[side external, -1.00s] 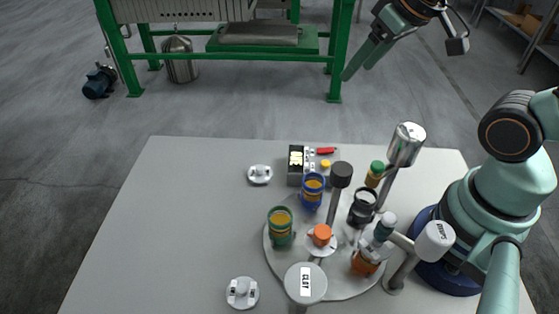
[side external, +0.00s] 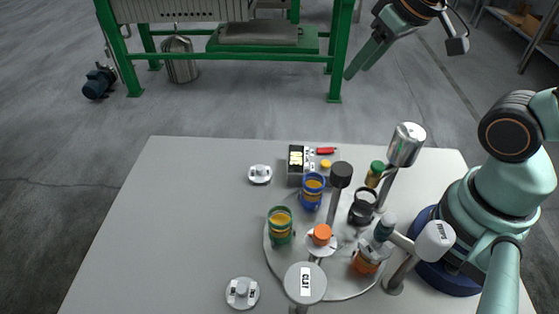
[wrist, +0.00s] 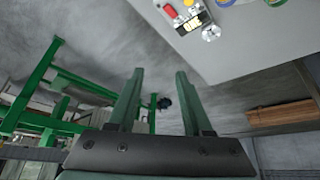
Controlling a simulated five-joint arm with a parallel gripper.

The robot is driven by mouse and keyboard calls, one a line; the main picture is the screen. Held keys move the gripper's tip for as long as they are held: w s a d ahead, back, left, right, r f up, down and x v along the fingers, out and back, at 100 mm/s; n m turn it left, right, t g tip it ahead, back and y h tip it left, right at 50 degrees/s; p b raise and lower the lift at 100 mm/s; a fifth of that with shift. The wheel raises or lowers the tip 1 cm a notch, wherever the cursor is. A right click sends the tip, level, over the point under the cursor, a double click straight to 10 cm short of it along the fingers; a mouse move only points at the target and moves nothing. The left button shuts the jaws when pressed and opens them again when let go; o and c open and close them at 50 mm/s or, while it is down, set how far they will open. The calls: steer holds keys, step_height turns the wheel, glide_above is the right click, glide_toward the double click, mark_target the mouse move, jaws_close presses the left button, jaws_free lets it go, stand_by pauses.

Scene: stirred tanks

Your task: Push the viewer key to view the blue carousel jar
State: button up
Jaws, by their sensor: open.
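The blue jar (side external: 313,192) stands on the round grey carousel (side external: 278,262), near its back edge, with amber contents. A small box with a pale lit panel (side external: 297,160) stands just behind it. A yellow button (side external: 325,164) and a red piece (side external: 326,151) are beside the panel. The box's panel also shows at the top of the wrist view (wrist: 191,21). I cannot tell which part is the viewer key. My gripper (side external: 356,72) is open and empty, raised well away from the box, beyond the table's back edge. Its two fingers show apart in the wrist view (wrist: 160,72).
A green-banded jar (side external: 281,228), a dark jar (side external: 363,207) and an orange jar (side external: 366,262) share the carousel. Posts with a dark head (side external: 341,174) and a metal cylinder (side external: 406,145) rise nearby. A labelled round-topped post (side external: 305,283) stands in front. The table's left side is mostly clear.

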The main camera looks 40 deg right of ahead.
jaws_close()
stand_by(1.4)
